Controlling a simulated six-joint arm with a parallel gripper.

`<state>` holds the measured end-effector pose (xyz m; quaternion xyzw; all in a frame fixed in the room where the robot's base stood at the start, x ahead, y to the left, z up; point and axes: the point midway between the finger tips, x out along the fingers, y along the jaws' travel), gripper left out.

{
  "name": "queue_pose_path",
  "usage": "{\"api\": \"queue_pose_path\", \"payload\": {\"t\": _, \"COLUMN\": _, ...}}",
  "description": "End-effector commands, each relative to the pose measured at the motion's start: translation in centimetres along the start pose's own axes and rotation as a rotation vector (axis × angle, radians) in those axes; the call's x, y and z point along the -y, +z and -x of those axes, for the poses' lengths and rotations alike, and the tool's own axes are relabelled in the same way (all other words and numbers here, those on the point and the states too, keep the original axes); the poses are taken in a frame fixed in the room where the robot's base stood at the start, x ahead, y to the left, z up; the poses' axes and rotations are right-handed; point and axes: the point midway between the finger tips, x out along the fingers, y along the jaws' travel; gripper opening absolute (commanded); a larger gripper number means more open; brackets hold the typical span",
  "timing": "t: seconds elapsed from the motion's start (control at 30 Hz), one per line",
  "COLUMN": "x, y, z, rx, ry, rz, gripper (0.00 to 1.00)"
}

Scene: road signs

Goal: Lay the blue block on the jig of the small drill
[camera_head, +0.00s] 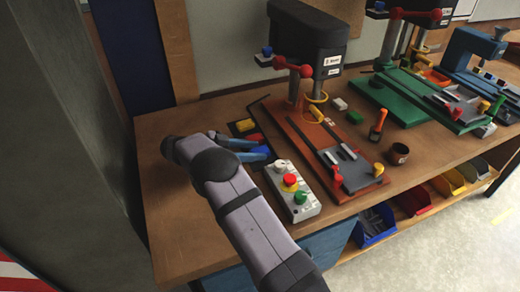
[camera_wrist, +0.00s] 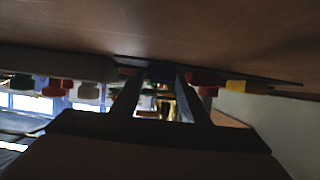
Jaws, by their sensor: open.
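The blue block (camera_head: 262,150) lies on a dark mat on the bench, in line with a red block (camera_head: 254,138) and a yellow block (camera_head: 245,125). My gripper (camera_head: 254,149) is low over the bench with its fingers open, pointing at the blue block. In the wrist view, which looks upside down, the blue block (camera_wrist: 162,74) shows between the fingertips of my gripper (camera_wrist: 160,84); contact cannot be told. The near drill (camera_head: 308,40) has an orange base and a grey jig (camera_head: 356,176) at its front. Another drill, with a green base (camera_head: 395,98), stands behind right. I cannot tell which drill is called small.
A control box (camera_head: 291,190) with coloured buttons stands between my arm and the near drill. A dark cup (camera_head: 398,154) and an orange-handled tool (camera_head: 378,125) stand right of it. Coloured bins (camera_head: 374,226) sit below the bench edge. The bench's left end is clear.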

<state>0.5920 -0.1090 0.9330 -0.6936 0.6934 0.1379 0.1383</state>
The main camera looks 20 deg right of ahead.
Motion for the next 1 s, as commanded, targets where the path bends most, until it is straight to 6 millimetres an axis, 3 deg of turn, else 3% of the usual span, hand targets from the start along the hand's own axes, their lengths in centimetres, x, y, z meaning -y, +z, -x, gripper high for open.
{"api": "queue_pose_path", "payload": {"t": 0.33, "x": 0.0, "y": 0.1, "z": -0.7, "rx": 0.000, "ry": 0.000, "rz": 0.001, "gripper": 0.41}}
{"api": "queue_pose_path", "payload": {"t": 0.47, "x": 0.0, "y": 0.1, "z": -0.7, "rx": 0.000, "ry": 0.000, "rz": 0.001, "gripper": 0.10}}
{"api": "queue_pose_path", "payload": {"t": 0.57, "x": 0.0, "y": 0.0, "z": -0.7, "rx": -0.001, "ry": 0.000, "rz": 0.000, "gripper": 0.02}}
{"api": "queue_pose_path", "payload": {"t": 0.83, "x": 0.0, "y": -0.3, "z": -0.5, "rx": -0.001, "ry": 0.000, "rz": -0.001, "gripper": 0.02}}
{"api": "queue_pose_path", "payload": {"t": 1.0, "x": 0.1, "y": -1.7, "z": 0.1, "rx": 0.000, "ry": -0.002, "rz": -0.004, "gripper": 0.02}}
